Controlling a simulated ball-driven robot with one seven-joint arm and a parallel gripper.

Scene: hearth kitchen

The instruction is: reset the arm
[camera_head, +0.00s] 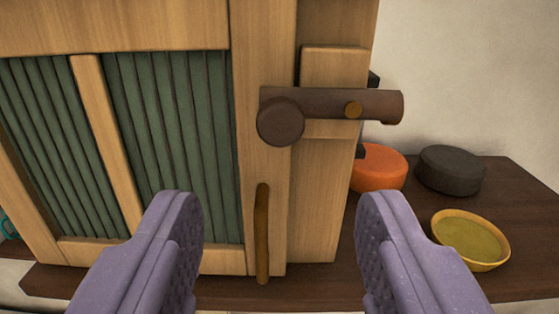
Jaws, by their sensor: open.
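My gripper (280,235) shows at the bottom of the view as two purple fingers, spread wide apart with nothing between them. Behind the gap stands a wooden cabinet (265,80) with green slatted panels (175,130). A dark brown latch bar (380,106) with a round knob (281,121) lies across the door's right edge, above the gap. A thin upright brown handle (262,232) sits on the door frame, seen between the fingers. I cannot tell how far the fingers are from the door.
A dark wooden counter (520,205) extends to the right. On it are an orange round pot (380,168), a dark round lidded container (451,170) and a yellow bowl (470,240). A pale wall (470,80) stands behind. A teal object (6,228) is cut off at the left edge.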

